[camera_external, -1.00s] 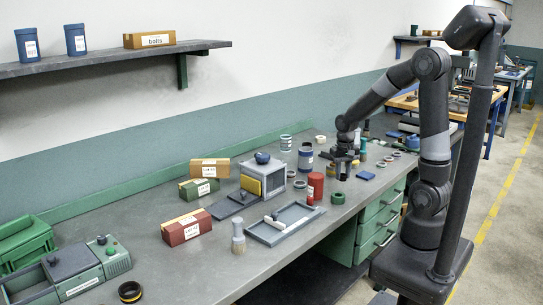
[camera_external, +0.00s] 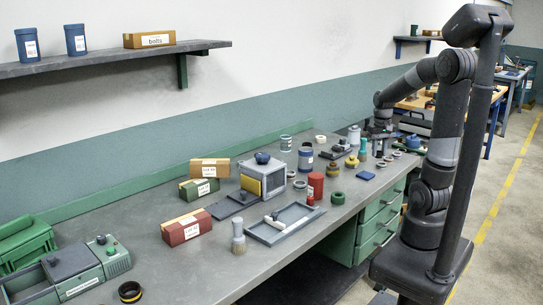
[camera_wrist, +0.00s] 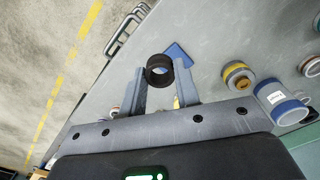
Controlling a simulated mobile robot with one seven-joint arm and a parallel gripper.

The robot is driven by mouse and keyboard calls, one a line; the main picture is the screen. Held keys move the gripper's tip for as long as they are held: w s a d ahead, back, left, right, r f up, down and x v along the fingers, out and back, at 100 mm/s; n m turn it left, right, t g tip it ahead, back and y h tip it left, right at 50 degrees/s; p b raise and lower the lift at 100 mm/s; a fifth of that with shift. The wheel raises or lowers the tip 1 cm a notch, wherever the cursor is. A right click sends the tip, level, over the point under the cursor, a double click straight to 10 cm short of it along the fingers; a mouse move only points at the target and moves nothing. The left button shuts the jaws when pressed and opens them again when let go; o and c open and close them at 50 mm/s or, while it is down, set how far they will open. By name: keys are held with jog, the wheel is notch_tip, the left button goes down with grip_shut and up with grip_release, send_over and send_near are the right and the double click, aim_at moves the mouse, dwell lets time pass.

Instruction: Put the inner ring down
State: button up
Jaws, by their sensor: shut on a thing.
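The inner ring is a dark, short cylinder (camera_wrist: 159,70) in the wrist view, standing out between the two grey fingers of my gripper (camera_wrist: 160,80). My gripper is shut on it, a finger on each side. The ring appears to be held above the bench, but its height is hard to tell. In the external view my gripper (camera_external: 380,143) is over the far part of the grey bench (camera_external: 215,262), and the ring cannot be made out there.
A blue square pad (camera_external: 365,175) lies near the front edge. A labelled blue can (camera_external: 305,156), a yellow-banded ring stack (camera_external: 332,168) and a red cylinder (camera_external: 316,184) stand nearer. Several small rings lie below my gripper. A grey tray (camera_external: 262,238) sits mid-bench.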

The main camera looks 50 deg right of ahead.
jog(key=s+d+m, duration=0.1)
jog(key=s+d, duration=0.3)
jog(key=d, duration=0.4)
send_over(366, 174)
jog(key=f, duration=0.6)
jog(key=shift+s+a, duration=0.15)
jog(key=shift+a, duration=0.05)
jog(key=shift+f, duration=2.05)
jog(key=shift+a+f, duration=0.1)
jog(key=shift+f, duration=0.05)
jog(key=o, duration=1)
